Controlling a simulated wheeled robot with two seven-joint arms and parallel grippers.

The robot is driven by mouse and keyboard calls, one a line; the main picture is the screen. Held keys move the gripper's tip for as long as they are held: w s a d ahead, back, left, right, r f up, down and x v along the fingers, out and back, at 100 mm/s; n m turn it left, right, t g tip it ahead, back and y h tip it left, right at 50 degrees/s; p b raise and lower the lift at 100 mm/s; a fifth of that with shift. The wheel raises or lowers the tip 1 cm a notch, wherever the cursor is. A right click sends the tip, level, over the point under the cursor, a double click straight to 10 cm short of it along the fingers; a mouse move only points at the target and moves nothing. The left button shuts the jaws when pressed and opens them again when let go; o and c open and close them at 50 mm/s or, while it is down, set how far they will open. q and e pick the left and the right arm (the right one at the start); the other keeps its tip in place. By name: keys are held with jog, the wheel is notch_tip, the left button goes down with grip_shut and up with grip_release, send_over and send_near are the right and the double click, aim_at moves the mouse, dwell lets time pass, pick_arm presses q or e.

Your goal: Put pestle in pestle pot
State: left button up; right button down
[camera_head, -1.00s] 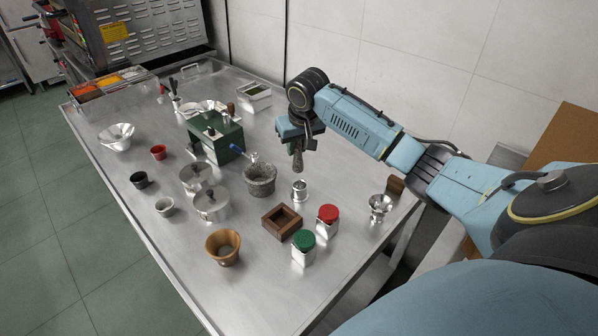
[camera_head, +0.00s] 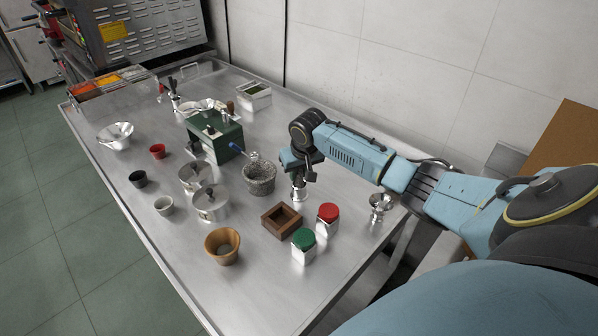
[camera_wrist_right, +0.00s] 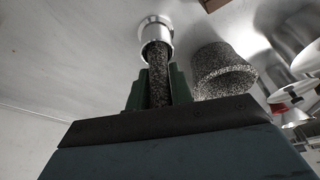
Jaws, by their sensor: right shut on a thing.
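My right gripper (camera_head: 298,174) is shut on a speckled grey stone pestle, which shows between the green fingers in the right wrist view (camera_wrist_right: 159,84). A small shiny metal pot (camera_head: 299,192) stands on the table right below the gripper. In the right wrist view the pestle's far end meets the mouth of this metal pot (camera_wrist_right: 157,50); I cannot tell how far it is inside. A grey stone mortar (camera_head: 259,181) stands beside it, to the left in the head view, and also shows in the right wrist view (camera_wrist_right: 222,72). My left gripper is not in view.
A wooden square box (camera_head: 281,221), a red-lidded jar (camera_head: 327,220) and a green-lidded jar (camera_head: 303,246) stand nearer. A green machine (camera_head: 214,136) is behind the mortar. A metal cup (camera_head: 380,207) stands right. The front table strip is clear.

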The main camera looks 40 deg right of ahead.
jog(key=c, duration=1.2)
grip_release()
jog(key=shift+f, duration=0.15)
jog(key=shift+c, duration=0.2)
jog(key=p+v, duration=0.1)
jog(key=v, duration=1.1)
jog(key=shift+r, duration=0.25)
